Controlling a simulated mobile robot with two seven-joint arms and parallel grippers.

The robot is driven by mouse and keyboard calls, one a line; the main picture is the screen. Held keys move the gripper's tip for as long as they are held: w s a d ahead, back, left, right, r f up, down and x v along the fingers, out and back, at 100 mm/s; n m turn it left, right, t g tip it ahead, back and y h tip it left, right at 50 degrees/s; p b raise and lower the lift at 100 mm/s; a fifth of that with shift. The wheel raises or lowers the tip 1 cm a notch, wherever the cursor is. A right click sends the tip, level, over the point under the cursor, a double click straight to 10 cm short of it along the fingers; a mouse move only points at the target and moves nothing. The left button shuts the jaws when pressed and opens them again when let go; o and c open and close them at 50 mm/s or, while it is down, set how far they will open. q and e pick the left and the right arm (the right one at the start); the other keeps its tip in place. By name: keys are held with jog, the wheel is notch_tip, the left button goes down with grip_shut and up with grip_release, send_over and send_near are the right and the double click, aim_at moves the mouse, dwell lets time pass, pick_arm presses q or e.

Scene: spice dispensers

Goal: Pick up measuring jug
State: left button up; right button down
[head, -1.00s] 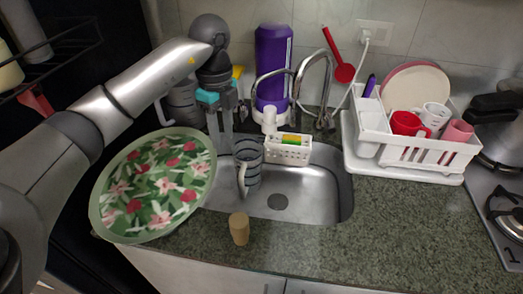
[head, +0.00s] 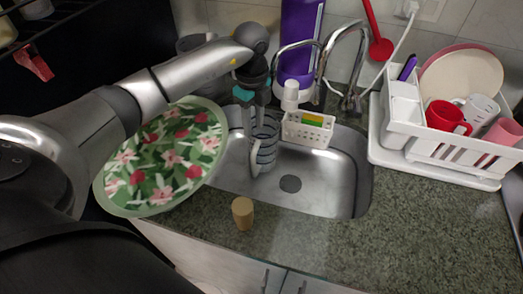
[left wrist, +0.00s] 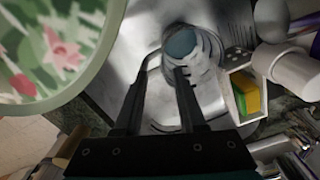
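The measuring jug (head: 265,140) is a clear, grey-looking cup with dark marking bands and a pale handle on its left side. It stands in the left part of the sink. In the left wrist view the jug (left wrist: 203,52) is seen from above at upper centre. My left gripper (head: 253,122) points down at the jug's left rim. In the left wrist view its two dark fingers (left wrist: 163,72) are apart; the right fingertip overlaps the jug's near rim. I cannot tell whether it touches or whether the handle lies between the fingers. My right gripper is not in view.
A floral tray (head: 165,160) stands tilted left of the sink, close under my left arm. A cork-coloured cylinder (head: 242,212) stands on the front counter. A dish rack (head: 440,146) is at right.

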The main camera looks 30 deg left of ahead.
aim_at(255, 137)
pick_arm(q)
jog(key=f, duration=0.5)
jog(key=shift+w+f+b, duration=0.15)
jog(key=shift+w+b, duration=0.15)
jog(key=shift+b, duration=0.05)
grip_shut()
jog(key=shift+s, duration=0.1)
dwell(1.0)
